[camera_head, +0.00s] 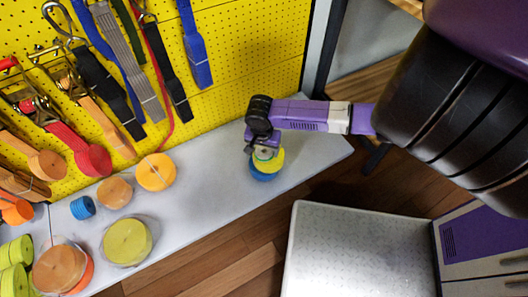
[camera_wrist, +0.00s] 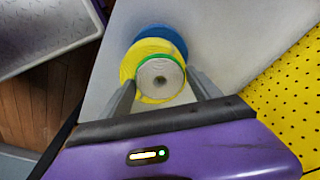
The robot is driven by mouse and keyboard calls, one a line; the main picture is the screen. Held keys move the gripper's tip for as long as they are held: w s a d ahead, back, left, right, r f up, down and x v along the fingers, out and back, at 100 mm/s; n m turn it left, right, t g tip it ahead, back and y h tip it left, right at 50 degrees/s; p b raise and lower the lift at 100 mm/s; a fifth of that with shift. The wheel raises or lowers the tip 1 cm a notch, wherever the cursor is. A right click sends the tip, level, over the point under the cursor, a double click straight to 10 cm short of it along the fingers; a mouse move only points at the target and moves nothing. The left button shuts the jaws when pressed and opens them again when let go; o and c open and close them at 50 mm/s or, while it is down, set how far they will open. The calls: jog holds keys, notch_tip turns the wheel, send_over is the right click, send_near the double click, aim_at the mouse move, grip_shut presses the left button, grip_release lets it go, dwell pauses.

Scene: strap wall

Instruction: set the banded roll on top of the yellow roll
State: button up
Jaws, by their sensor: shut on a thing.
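The banded roll (camera_wrist: 160,78), pale with a green band, is between the fingers of my gripper (camera_wrist: 162,85), which is shut on it. In the head view the banded roll (camera_head: 264,153) shows just under my gripper (camera_head: 263,147). The yellow roll (camera_wrist: 131,65) lies directly below it, wider and mostly covered; its edge also shows in the head view (camera_head: 277,163). I cannot tell whether the banded roll touches the yellow roll. The yellow roll rests on a blue roll (camera_wrist: 172,37), which also shows in the head view (camera_head: 262,175).
The grey shelf (camera_head: 205,185) is clear around the stack. To the left stand an orange roll (camera_head: 156,172), a small blue roll (camera_head: 83,208), a yellow-green roll (camera_head: 127,241) and several others. Straps hang on the yellow pegboard (camera_head: 245,50) behind.

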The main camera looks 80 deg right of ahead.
jog(key=shift+f, duration=0.65)
jog(key=shift+c, duration=0.4)
jog(key=o, duration=0.9)
jog(key=shift+r, duration=0.15)
